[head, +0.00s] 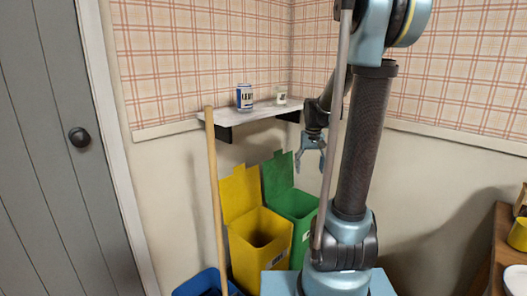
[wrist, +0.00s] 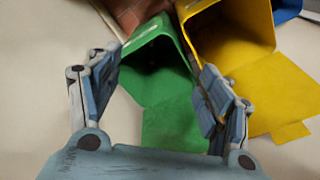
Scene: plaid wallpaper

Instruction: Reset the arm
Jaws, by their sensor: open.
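My gripper (head: 311,150) hangs from my arm in the head view, below and to the right of the shelf and above the green bin. In the wrist view my gripper (wrist: 160,92) has its two fingers spread wide apart with nothing between them. The green bin (wrist: 165,125) and the yellow bin (wrist: 240,45) show beyond the fingers. The gripper looks apart from both bins. My arm is folded, with its upper part cut off by the top of the head view.
An open yellow bin (head: 260,251), an open green bin (head: 300,210) and a blue bin (head: 197,284) stand by the wall. A wooden pole (head: 215,200) stands in front. A shelf (head: 262,117) holds a blue-white can (head: 244,97) and a small jar (head: 281,96). A wooden table (head: 506,250) is right.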

